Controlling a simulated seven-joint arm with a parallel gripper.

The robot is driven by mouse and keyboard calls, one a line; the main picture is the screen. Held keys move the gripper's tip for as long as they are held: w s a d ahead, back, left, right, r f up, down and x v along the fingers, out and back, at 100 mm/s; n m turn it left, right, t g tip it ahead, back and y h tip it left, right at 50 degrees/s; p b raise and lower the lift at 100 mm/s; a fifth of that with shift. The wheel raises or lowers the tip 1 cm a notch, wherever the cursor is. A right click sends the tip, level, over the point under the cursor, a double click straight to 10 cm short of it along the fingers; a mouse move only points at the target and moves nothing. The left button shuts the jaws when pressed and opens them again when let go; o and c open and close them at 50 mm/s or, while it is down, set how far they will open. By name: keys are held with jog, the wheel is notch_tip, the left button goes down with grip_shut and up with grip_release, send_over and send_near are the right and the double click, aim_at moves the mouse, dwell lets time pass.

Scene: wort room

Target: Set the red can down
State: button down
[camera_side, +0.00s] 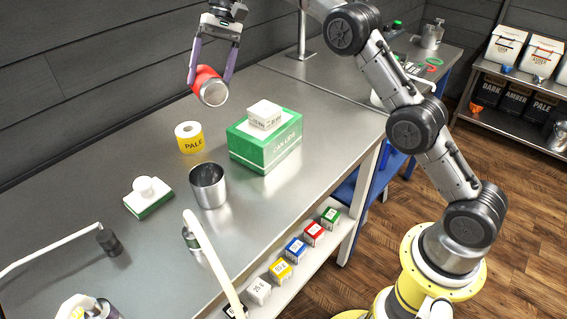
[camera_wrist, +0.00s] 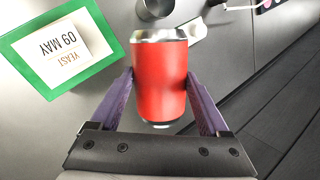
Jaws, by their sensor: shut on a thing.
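The red can (camera_side: 207,86) is held in the air above the steel table (camera_side: 140,150) in the side view. It is tilted, with its bare metal end facing the camera. My gripper (camera_side: 212,78) is shut on it, with one purple finger on each side. In the wrist view the red can (camera_wrist: 160,80) sits between the two fingertips of my gripper (camera_wrist: 160,82), its silver rim at the top of the picture. The table surface right below the can is partly hidden by it in the wrist view.
Near the can are a yellow PALE roll (camera_side: 190,138), a green box (camera_side: 265,142) with a white box (camera_side: 264,114) on top, and an open metal cup (camera_side: 209,186). A white knobbed item on a green base (camera_side: 148,197) stands left. Bare steel lies between them.

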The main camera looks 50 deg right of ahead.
jog(key=s+d+n+g, duration=0.2)
jog(key=s+d+n, duration=0.2)
jog(key=s+d, duration=0.5)
jog(key=s, duration=0.3)
jog(key=shift+s+r+n+h, duration=0.25)
jog(key=shift+s+n+h, duration=0.05)
jog(key=shift+s, duration=0.1)
